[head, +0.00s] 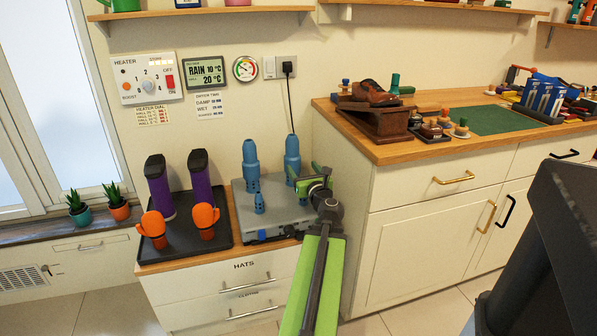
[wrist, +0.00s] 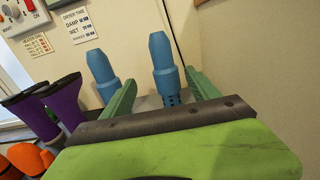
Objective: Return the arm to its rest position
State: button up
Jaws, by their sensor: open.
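My green arm reaches forward from the bottom of the head view. My gripper (head: 306,180) is over the right part of the grey dryer box (head: 275,212). In the wrist view my gripper (wrist: 160,88) has its two green fingers spread apart with nothing held between them. Two blue upright nozzles stand on the dryer: the left nozzle (head: 250,165) and the right nozzle (head: 292,155). In the wrist view the left nozzle (wrist: 101,70) and the right nozzle (wrist: 164,65) appear beyond the fingers. A short blue peg (head: 259,204) stands at the dryer's front.
Purple boots (head: 201,178) and orange gloves (head: 204,218) stand on a black tray (head: 222,243) at left. The higher wooden counter (head: 420,146) at right holds a brown shoe (head: 374,94) and small items. A wall shelf (head: 205,13) hangs above. Tiled floor is below.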

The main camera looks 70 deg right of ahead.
jog(key=shift+s+d, duration=0.2)
jog(key=shift+s, duration=0.05)
